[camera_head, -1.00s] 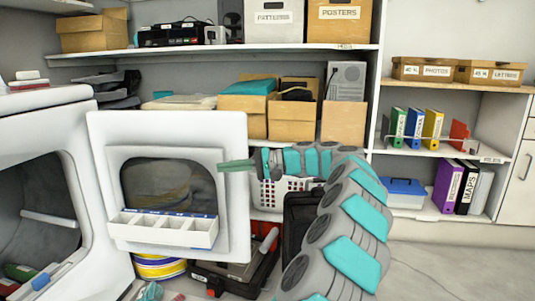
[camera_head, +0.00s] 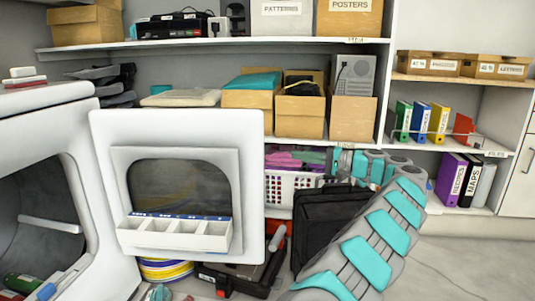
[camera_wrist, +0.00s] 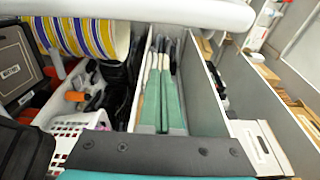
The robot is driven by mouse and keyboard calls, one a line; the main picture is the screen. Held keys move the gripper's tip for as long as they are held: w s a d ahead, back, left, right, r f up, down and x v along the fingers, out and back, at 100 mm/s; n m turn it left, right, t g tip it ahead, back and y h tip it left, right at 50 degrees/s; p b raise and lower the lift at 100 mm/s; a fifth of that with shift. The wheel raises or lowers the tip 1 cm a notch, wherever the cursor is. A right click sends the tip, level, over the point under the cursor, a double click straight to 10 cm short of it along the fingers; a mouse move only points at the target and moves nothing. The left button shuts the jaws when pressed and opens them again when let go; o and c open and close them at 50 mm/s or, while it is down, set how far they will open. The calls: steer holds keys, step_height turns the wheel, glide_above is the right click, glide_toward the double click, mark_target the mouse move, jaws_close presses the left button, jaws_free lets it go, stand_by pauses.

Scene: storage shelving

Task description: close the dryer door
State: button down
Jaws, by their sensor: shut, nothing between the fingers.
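The dryer door (camera_head: 245,190) stands open, showing its inner face with a dark window and a white tray of compartments. The dryer body (camera_head: 95,215) is at the left, its opening (camera_head: 35,215) uncovered. My gripper (camera_head: 314,157) is to the right of the door's free edge, apart from it in the picture, in front of the shelf basket. Its green fingers are together and empty; they also show in the wrist view (camera_wrist: 162,85). A white rounded edge crosses the top of the wrist view, and I cannot tell if it is the door.
Shelves (camera_head: 220,47) with cardboard boxes (camera_head: 300,115) stand behind the door. A white basket (camera_head: 285,188), a black case (camera_head: 315,225) and a toolbox (camera_head: 245,270) are low behind and beside it. Bare floor (camera_head: 450,265) lies at the right.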

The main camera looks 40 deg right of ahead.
steer(key=w+a+b, duration=0.1)
steer(key=w+a, duration=0.4)
steer(key=a, duration=0.2)
steer(key=shift+w, duration=0.4)
stand_by(0.3)
steer(key=shift+b, duration=0.35)
